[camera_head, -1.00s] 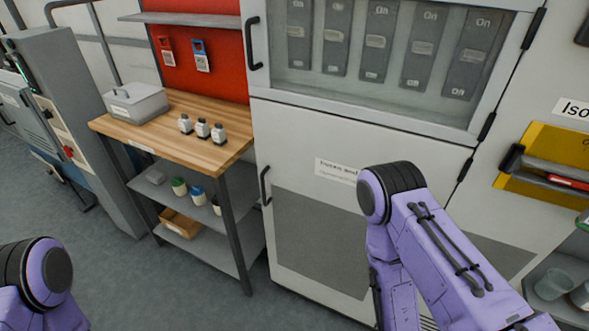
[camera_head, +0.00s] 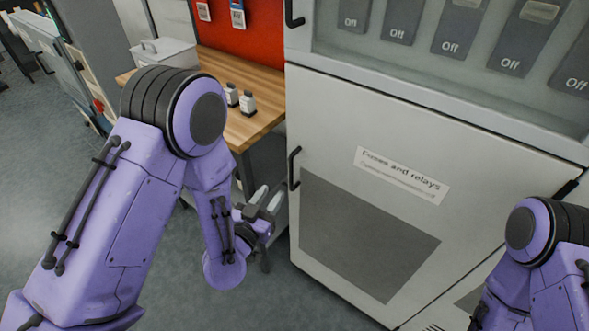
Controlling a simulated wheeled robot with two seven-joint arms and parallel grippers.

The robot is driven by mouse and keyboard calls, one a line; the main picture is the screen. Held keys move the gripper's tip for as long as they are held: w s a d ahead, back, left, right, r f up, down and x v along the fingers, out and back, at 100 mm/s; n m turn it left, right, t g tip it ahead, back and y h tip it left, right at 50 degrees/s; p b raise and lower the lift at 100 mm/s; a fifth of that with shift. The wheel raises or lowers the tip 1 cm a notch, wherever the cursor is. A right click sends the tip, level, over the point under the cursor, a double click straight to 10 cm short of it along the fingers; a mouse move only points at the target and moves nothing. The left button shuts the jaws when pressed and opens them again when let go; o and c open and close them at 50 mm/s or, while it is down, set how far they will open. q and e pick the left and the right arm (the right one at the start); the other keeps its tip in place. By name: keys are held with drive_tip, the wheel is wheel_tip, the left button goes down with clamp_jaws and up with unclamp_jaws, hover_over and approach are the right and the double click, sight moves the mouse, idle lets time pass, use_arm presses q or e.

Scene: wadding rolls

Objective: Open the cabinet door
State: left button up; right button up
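The white cabinet's lower door (camera_head: 330,140) carries a "Fuses and relays" label (camera_head: 402,175) and a dark grey panel. It looks shut. Its black handle (camera_head: 294,168) is on the left edge. My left gripper (camera_head: 268,199) is left of and a little below this handle, apart from it in the picture. Its two light-tipped fingers are spread with nothing seen between them. The upper door (camera_head: 440,92) has a window with several switches behind it, and part of its handle (camera_head: 293,14) shows at the top. My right arm is at the lower right, with its gripper out of view.
A wooden-topped workbench (camera_head: 262,118) stands left of the cabinet, with a grey box (camera_head: 165,52) and small bottles (camera_head: 248,103) on it. My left arm hides much of its front. Grey floor (camera_head: 270,300) is clear before the cabinet's left side.

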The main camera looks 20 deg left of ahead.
sight(290, 166)
use_arm(q)
drive_tip(key=shift+t+h, duration=0.4)
drive_tip(key=w+p, duration=0.1)
drive_tip(key=w, duration=0.2)
drive_tip(key=w+d+r+p, duration=0.1)
drive_tip(key=w, duration=0.3)
drive_tip(key=w+d+p, duration=0.1)
drive_tip(key=w, duration=0.3)
drive_tip(key=shift+d+r, duration=0.15)
drive_tip(key=shift+r, duration=0.2)
clamp_jaws()
